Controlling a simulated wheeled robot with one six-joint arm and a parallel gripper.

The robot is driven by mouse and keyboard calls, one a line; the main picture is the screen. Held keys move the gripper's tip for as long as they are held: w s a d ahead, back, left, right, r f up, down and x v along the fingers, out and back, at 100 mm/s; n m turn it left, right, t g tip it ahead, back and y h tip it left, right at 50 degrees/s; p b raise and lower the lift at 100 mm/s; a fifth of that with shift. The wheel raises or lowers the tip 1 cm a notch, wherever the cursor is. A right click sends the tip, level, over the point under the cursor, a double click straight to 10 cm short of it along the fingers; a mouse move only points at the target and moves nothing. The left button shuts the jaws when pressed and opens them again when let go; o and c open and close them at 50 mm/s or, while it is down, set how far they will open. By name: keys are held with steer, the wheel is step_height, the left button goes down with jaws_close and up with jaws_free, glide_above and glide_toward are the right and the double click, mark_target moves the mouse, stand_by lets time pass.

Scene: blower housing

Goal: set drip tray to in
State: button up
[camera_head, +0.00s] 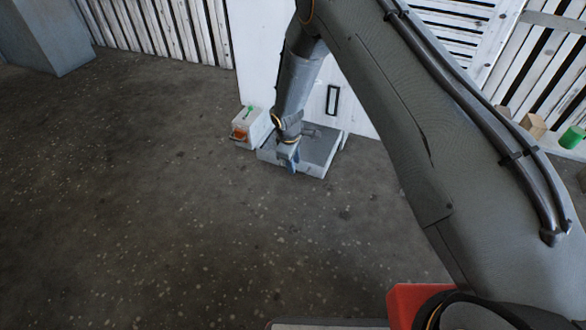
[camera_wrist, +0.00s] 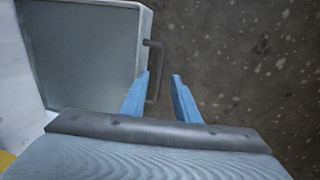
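The drip tray (camera_head: 318,150) is a shallow grey tray that sticks out at floor level from the foot of the white housing (camera_head: 350,95). In the wrist view the tray (camera_wrist: 85,45) fills the upper left, with a dark bar handle (camera_wrist: 157,65) on its front wall. My gripper (camera_head: 290,163) is over the tray's front edge in the head view. In the wrist view its blue fingers (camera_wrist: 161,78) are apart, and the handle's lower part shows between them. I cannot tell whether either finger touches the handle. My wrist hides part of the tray in the head view.
A small white box (camera_head: 252,122) with an orange patch and a green mark stands left of the tray. Bare concrete floor (camera_head: 150,200) lies open in front and to the left. A wooden block (camera_head: 533,126) and a green cylinder (camera_head: 572,137) are at the far right.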

steer(key=shift+w+f+b, duration=0.15)
steer(key=shift+f+b, duration=0.05)
steer(key=shift+f, duration=0.4)
steer(key=shift+w+f+b, duration=0.15)
steer(key=shift+f+b, duration=0.05)
steer(key=shift+f, duration=0.4)
jaws_close()
steer(key=shift+w+d, duration=0.1)
